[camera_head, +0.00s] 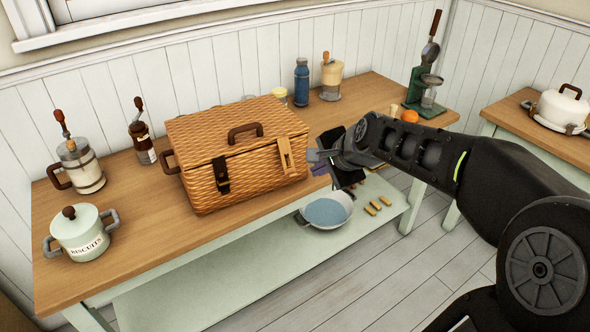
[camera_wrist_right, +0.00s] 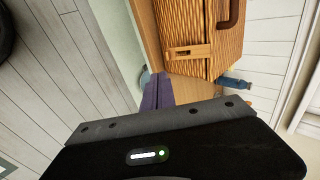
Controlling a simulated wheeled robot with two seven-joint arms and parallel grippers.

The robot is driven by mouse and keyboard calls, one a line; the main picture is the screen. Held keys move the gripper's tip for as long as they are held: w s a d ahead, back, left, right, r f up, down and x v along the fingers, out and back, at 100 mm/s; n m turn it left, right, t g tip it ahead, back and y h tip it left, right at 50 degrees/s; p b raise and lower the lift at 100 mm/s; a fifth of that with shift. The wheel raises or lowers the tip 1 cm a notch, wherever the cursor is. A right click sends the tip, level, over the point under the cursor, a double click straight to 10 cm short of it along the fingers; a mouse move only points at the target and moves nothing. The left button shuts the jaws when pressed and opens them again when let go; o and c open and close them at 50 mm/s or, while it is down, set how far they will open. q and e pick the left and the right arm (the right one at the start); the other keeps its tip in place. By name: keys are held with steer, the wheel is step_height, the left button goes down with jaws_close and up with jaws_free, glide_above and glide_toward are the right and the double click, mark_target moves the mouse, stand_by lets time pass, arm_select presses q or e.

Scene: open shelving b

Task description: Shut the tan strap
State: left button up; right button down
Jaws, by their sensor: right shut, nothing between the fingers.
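The tan strap (camera_head: 286,157) hangs at the right of the front face of a closed wicker basket (camera_head: 205,140). It also shows in the right wrist view (camera_wrist_right: 188,52), running down from the lid edge. I cannot tell whether its lower end is fastened or stands slightly off the wicker. My right gripper (camera_head: 315,156) is shut and empty, just right of the strap and apart from it. Its fingertips point left towards the basket. A dark strap (camera_head: 221,175) lies on the left of the same front face. My left gripper is not in view.
The basket stands on a wooden table (camera_head: 130,235). A pan (camera_head: 327,212) sits on the lower shelf. A blue bottle (camera_head: 302,82) and a biscuit pot (camera_head: 82,233) stand around the basket.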

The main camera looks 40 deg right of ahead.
stand_by(0.4)
steer(key=w+r+p+x, duration=0.1)
steer(key=p+x, duration=0.1)
steer(key=x, duration=1.1)
steer(key=shift+w+f, duration=0.15)
steer(key=shift+w, duration=0.2)
steer(key=shift+d, duration=0.15)
